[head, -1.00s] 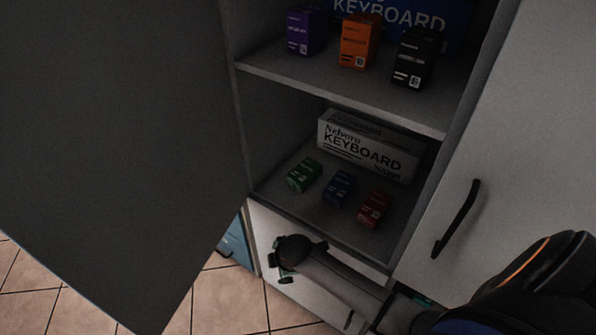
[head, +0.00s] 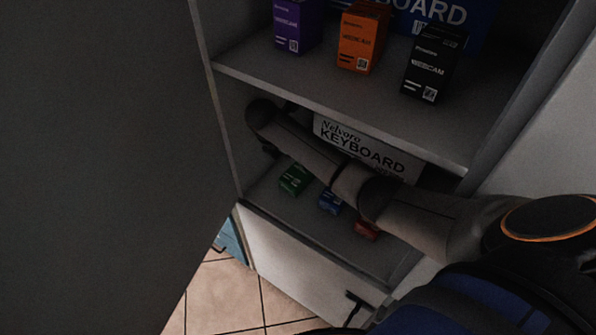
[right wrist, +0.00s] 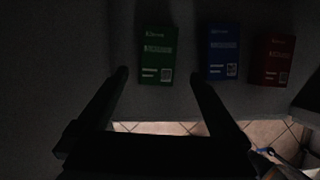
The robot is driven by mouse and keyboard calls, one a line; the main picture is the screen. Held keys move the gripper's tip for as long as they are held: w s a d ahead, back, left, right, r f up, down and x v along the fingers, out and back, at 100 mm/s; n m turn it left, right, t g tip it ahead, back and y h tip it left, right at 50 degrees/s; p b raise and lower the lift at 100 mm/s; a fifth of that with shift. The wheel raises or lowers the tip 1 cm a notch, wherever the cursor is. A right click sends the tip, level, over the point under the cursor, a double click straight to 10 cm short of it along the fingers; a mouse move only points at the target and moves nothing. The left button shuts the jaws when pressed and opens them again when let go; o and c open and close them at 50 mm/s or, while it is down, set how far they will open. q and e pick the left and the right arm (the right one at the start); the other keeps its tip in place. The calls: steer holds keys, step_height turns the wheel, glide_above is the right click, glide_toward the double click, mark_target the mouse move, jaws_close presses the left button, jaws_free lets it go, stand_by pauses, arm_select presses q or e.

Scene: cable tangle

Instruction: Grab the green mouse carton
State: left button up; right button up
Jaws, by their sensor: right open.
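The green mouse carton (head: 294,180) lies on the lower shelf at the left of a row of small cartons. It also shows in the right wrist view (right wrist: 158,52), between and just beyond the fingertips. My right gripper (right wrist: 159,77) is open and empty, one finger on each side of the carton's near end. In the head view my right arm reaches across the lower compartment, and its dark gripper (head: 270,150) hangs at the left end, mostly hidden. My left gripper is not in view.
A blue carton (right wrist: 224,52) and a red carton (right wrist: 274,60) lie right of the green one. A white keyboard box (head: 365,150) stands behind. The upper shelf (head: 330,95) holds purple, orange and black webcam boxes. A large open door panel (head: 90,150) fills the left.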

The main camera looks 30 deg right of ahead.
mark_target(298, 173)
steer(key=b+x, duration=0.1)
steer(key=x, duration=0.5)
steer(key=shift+s, duration=0.1)
steer(key=x, duration=0.2)
steer(key=b+x, duration=0.1)
steer(key=x, duration=0.1)
steer(key=shift+a+f, duration=0.15)
steer(key=shift+f, duration=0.2)
steer(key=shift+w+d+f+b, duration=0.2)
steer(key=shift+w+f+b, duration=0.05)
steer(key=shift+f+b, duration=0.05)
steer(key=shift+f, duration=0.25)
steer(key=shift+c, duration=0.2)
steer(key=c, duration=1.2)
steer(key=shift+r, duration=0.15)
steer(key=shift+c, duration=0.2)
